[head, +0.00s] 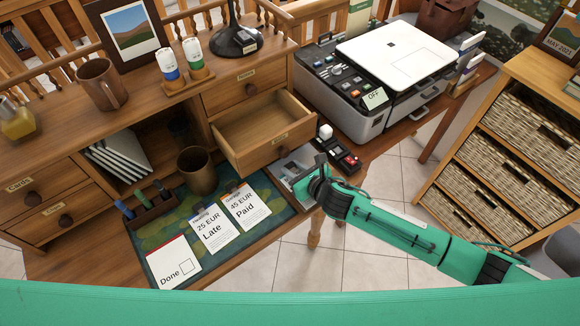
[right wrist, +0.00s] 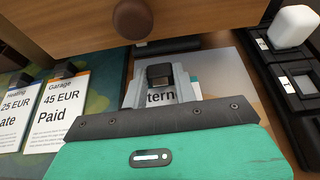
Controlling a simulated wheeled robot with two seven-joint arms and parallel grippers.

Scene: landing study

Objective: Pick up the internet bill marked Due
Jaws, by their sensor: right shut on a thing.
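The internet bill (right wrist: 158,98) shows in the right wrist view as a white sheet with the letters "tern"; the rest, including any Due mark, is hidden behind my gripper. A dark block (right wrist: 160,73) sits at its top edge. My right gripper (right wrist: 161,82) is shut on the bill at this block. In the head view my right gripper (head: 316,186) is at the desk's right end, below the open drawer. I cannot tell whether the bill is clear of the surface. My left gripper is not in view.
The heating bill (head: 212,230), marked Late, and garage bill (head: 247,207), marked Paid, lie left on the desk mat (head: 185,205), with a Done card (head: 173,262). The open drawer (head: 265,130) overhangs close by. A black switch unit (head: 343,155) and printer (head: 370,75) stand right.

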